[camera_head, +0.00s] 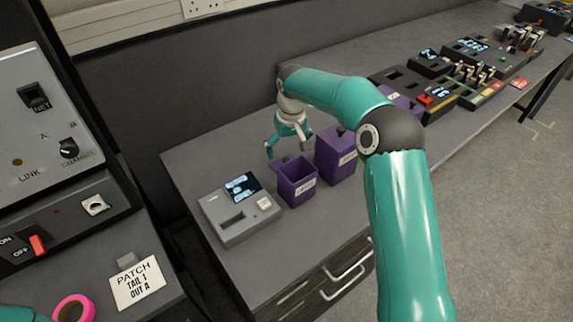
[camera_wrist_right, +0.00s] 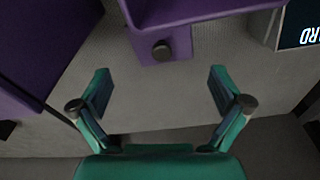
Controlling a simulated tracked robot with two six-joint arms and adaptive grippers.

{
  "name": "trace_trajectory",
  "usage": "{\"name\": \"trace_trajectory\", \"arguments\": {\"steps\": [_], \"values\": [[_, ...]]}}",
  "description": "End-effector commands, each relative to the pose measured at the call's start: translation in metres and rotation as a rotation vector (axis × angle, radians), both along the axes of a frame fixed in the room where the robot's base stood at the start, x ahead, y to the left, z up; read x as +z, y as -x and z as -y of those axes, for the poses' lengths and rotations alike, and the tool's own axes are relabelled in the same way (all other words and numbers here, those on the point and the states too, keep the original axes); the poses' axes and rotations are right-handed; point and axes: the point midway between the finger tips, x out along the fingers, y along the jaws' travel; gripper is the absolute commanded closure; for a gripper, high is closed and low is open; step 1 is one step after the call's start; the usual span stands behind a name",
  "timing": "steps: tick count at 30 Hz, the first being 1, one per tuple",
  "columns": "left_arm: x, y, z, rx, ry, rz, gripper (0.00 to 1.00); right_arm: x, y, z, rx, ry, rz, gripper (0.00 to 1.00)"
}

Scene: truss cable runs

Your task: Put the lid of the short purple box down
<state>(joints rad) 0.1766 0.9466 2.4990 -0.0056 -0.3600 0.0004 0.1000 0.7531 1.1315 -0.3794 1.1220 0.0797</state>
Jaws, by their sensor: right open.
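The short purple box (camera_head: 297,187) stands on the grey bench with its top open, and I see into it. My right gripper (camera_head: 288,148) is open and empty just behind this box, pointing down. In the right wrist view, the open fingers (camera_wrist_right: 160,82) are spread apart below a purple part with a dark round knob (camera_wrist_right: 162,50) on the near side of the short box. I cannot tell whether this part is the lid. The fingers seem apart from it. My left gripper is out of view.
A taller purple box (camera_head: 333,155) stands close on the right. A grey card device (camera_head: 238,212) with a screen stands on the left. Dark control panels (camera_head: 440,85) fill the bench farther right. A dark wall (camera_head: 180,85) rises behind the bench.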

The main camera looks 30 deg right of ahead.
Motion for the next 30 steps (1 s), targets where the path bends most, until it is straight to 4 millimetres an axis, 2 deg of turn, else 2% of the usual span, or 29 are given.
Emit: {"name": "trace_trajectory", "arguments": {"steps": [5, 15, 23, 24, 30], "values": [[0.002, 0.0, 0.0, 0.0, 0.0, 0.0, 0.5, -0.009, -0.001, 0.0, 0.0, 0.0, -0.001, 0.0], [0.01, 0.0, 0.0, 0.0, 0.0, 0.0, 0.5, -0.051, -0.007, -0.001, -0.002, 0.0, -0.001, 0.0], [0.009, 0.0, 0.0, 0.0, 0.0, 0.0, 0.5, -0.056, -0.007, -0.001, -0.001, 0.0, 0.0, 0.0], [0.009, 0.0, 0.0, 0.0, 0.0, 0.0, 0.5, -0.056, -0.007, -0.001, -0.001, 0.0, 0.0, 0.02], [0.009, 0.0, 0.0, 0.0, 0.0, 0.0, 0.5, -0.056, -0.007, -0.001, -0.001, 0.0, 0.0, 0.35]]}}
